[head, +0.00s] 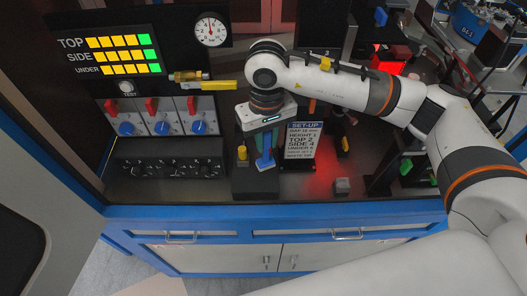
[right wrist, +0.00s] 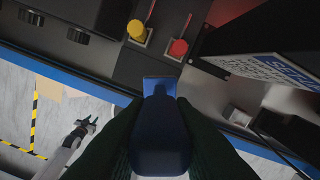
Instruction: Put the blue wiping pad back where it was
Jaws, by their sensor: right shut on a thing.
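My right gripper (head: 264,146) points down at the front of the bench. It is shut on the blue wiping pad (head: 264,160), whose lower end shows below the fingers, just above a black block (head: 255,184). I cannot tell whether the pad touches the block. In the right wrist view the pad's blue body (right wrist: 160,135) sits between my dark fingers, with a flat blue end beyond them. My left gripper (right wrist: 85,124) shows small at the lower left of that view, away from the bench. Its tips look apart and empty.
A yellow knob (right wrist: 136,29) and a red knob (right wrist: 178,48) stand close to the pad. The SET-UP sign (head: 303,140) is just right of the gripper. A dial panel (head: 168,160) is on the left. A small grey block (head: 342,186) lies near the blue front edge (head: 300,212).

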